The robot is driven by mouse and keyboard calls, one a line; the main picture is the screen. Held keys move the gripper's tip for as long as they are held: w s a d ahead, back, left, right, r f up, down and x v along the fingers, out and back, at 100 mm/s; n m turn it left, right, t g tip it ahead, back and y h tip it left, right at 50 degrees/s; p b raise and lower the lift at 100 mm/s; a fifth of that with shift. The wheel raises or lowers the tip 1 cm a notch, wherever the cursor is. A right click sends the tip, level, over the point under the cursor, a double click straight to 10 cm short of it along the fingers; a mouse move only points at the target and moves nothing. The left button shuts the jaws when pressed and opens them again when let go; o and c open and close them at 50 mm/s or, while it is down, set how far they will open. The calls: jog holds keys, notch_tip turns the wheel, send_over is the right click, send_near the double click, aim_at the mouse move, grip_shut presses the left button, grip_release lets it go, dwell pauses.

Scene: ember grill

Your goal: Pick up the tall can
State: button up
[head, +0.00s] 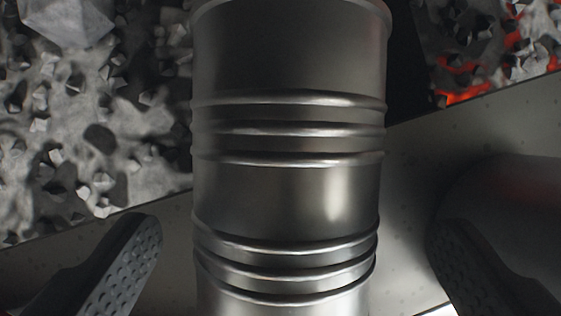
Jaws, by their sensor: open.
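The tall can (290,195) is a ribbed grey metal cylinder. It fills the middle of the head view from the top edge to the bottom edge, and its lower end is cut off. My gripper (295,240) is open, with one dark dimpled finger at the lower left and the other at the lower right. The can stands in line between the two fingers, with a visible gap on each side. Whether the fingertips reach beside it in depth I cannot tell.
A pale flat surface (412,185) runs behind the can. Grey, rough ash or coals (95,110) lie at the left, and glowing orange embers (465,92) show at the upper right. A dark rounded object (510,200) is at the right, close to the right finger.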

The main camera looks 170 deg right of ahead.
aim_at(286, 216)
jog(key=shift+x, duration=1.95)
jog(key=shift+a, duration=0.15)
jog(key=c, duration=1.2)
jog(key=shift+o, duration=0.2)
jog(key=shift+r, duration=0.1)
notch_tip(286, 216, up, 18)
